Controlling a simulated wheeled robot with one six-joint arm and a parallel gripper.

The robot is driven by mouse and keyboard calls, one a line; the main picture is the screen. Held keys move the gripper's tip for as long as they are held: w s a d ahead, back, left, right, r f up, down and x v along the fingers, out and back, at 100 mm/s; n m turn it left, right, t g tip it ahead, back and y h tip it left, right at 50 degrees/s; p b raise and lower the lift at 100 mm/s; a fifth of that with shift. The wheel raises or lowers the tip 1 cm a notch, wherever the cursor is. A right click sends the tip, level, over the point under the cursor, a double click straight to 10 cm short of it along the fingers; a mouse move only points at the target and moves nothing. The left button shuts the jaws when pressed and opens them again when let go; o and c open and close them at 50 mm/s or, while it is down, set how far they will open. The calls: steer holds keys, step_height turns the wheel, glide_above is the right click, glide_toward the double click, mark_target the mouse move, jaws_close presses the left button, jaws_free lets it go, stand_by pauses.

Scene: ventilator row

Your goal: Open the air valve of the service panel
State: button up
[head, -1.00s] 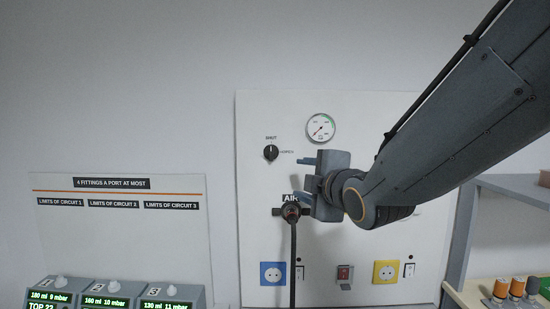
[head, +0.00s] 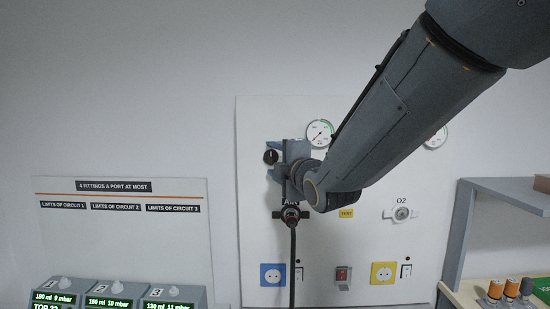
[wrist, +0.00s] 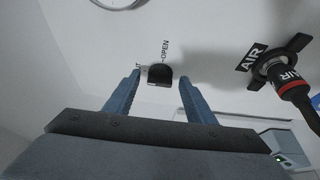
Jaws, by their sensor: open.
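The air valve is a small black knob (head: 270,157) on the upper left of the white service panel (head: 250,115). In the wrist view the knob (wrist: 160,76) lies ahead, roughly between the two blue fingertips, with "OPEN" lettered beside it and the other label partly hidden by a finger. My gripper (head: 272,160) is open and empty in front of the knob; its fingers (wrist: 158,80) stand one on each side of the knob in the picture. I cannot tell whether they touch it or reach around it. The AIR port (head: 290,213) below holds a plug with a hanging dark hose.
A gauge (head: 320,133) sits right of the knob, partly near my arm. An O2 port (head: 402,213), sockets (head: 272,275) and switches line the lower panel. Ventilator units (head: 110,295) stand lower left; a grey shelf (head: 505,192) is at right.

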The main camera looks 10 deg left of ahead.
steer(key=c, duration=1)
steer(key=shift+c, duration=0.2)
